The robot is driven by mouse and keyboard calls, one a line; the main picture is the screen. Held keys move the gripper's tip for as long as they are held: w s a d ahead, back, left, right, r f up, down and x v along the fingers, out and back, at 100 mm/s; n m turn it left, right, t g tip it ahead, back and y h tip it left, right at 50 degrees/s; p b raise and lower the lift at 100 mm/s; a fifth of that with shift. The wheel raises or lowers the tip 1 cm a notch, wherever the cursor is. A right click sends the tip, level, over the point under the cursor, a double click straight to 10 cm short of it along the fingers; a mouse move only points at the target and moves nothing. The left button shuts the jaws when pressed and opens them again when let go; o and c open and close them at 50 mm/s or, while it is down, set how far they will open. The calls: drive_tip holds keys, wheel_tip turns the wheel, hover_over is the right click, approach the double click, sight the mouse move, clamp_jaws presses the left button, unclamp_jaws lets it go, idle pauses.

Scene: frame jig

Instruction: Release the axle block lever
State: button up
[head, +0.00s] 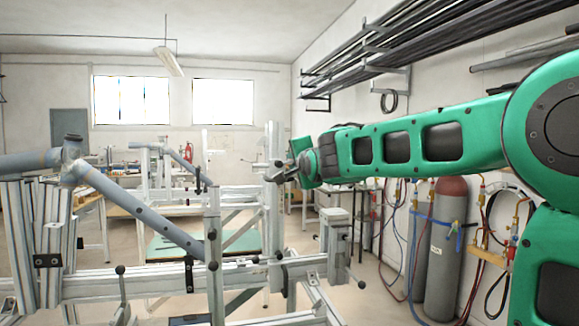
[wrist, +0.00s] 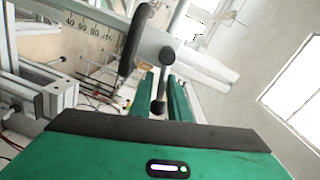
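The jig's frame of aluminium profiles fills the lower left of the head view, with a grey tube frame (head: 145,212) lying on it. My gripper (head: 285,172) is beside the tall upright profile (head: 272,140), at the end of my green arm. In the wrist view my gripper (wrist: 163,97) has its two green fingers apart. A dark lever with ball ends (wrist: 167,56) shows between and beyond them; contact is not clear. A black curved handle (wrist: 134,42) stands just left of it, near a numbered scale (wrist: 88,27). I cannot tell which of these is the axle block lever.
Other black-knobbed levers sit along the lower rail (head: 120,270). A short post with a block (head: 335,225) stands right of the upright. Gas cylinders (head: 445,250) with hoses stand at the right wall. Racks of tubes (head: 400,45) hang above my arm.

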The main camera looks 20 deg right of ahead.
drive_tip(key=s+a, duration=0.1)
drive_tip(key=s, duration=0.6)
drive_tip(key=shift+s, duration=0.2)
drive_tip(key=shift+r, duration=0.1)
